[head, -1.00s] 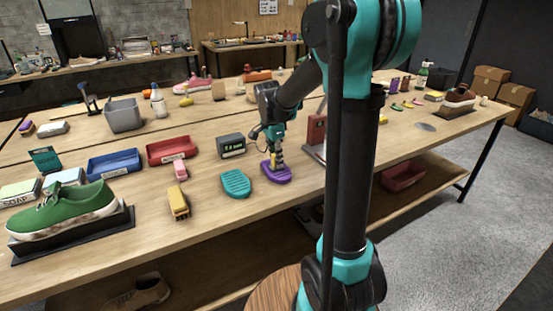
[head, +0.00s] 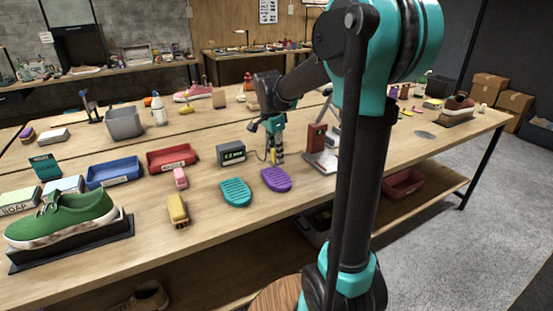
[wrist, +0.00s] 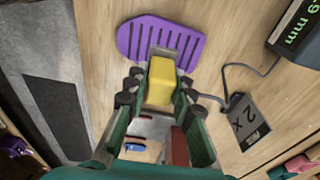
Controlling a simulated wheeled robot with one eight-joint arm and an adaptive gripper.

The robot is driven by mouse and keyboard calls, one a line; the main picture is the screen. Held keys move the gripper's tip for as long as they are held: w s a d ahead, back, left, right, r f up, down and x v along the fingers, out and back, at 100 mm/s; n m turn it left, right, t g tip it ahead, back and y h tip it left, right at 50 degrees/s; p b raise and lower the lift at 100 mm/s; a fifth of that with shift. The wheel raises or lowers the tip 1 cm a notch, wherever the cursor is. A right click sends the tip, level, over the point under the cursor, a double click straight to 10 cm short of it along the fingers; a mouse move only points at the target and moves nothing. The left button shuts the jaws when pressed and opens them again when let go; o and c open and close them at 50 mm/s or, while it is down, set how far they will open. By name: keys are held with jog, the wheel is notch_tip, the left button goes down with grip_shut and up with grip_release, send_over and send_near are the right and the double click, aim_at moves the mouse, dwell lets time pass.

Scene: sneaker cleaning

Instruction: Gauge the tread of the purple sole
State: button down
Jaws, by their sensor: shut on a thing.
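The purple sole (head: 276,180) lies flat on the table with its ribbed tread up. It also shows at the top of the wrist view (wrist: 135,38). My gripper (head: 277,153) points down just behind the sole in the head view. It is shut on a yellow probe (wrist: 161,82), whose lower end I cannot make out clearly. The gauge box (head: 231,153) stands to the left of my gripper. Its green display is partly cut off in the wrist view and reads ".9 mm" (wrist: 300,30). A dark cable runs from the box toward my gripper.
A teal sole (head: 236,192) lies left of the purple one. A red block on a metal stand (head: 317,137) is close on the right. Red (head: 172,168) and blue (head: 115,180) trays are farther left.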

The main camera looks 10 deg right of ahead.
jog(key=shift+r, duration=0.65)
dwell(0.9)
